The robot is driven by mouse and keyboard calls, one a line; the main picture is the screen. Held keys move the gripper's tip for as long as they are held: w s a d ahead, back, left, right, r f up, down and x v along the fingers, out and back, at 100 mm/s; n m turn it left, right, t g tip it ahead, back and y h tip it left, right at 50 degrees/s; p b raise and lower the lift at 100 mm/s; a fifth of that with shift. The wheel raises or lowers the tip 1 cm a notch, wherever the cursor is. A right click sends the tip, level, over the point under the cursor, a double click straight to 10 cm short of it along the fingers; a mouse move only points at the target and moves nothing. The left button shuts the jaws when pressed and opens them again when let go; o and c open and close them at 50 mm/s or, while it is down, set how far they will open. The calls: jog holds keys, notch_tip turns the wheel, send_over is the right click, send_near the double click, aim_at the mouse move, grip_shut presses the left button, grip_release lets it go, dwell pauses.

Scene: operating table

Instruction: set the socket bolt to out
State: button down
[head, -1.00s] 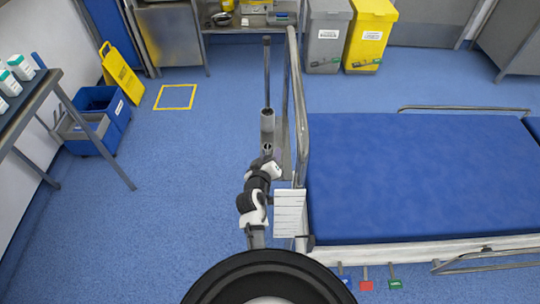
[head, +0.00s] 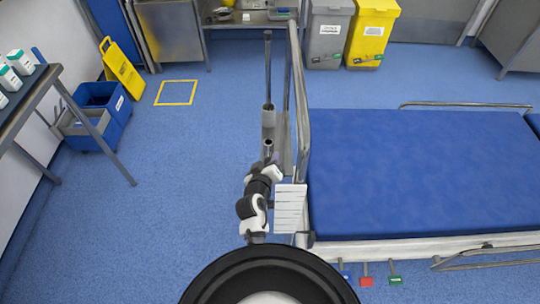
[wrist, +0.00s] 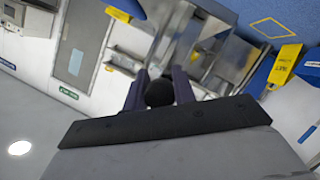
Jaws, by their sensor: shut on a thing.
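A round black knob (wrist: 159,93), which looks like the socket bolt's head, sits between the two dark fingers of my gripper (wrist: 160,90) in the wrist view. My gripper is shut on it. The bolt's shaft is hidden, so how far in or out it sits cannot be told. In the head view a grey tubular socket (head: 268,118) stands by the bed's left end rail, with a thin upright pole (head: 267,65) behind it. My arm reaches up to just below the socket. The fingers and knob cannot be made out clearly there.
The blue bed (head: 420,175) and its metal end rail (head: 301,90) stand close to the right of my arm. A white lined card (head: 290,208) hangs beside the arm. The floor (head: 190,190) to the left is clear. Bins (head: 372,30) stand at the back.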

jog(key=c, duration=1.1)
grip_release()
jog(key=shift+c, duration=0.2)
jog(key=shift+s+r, duration=0.1)
jog(key=shift+s, duration=0.1)
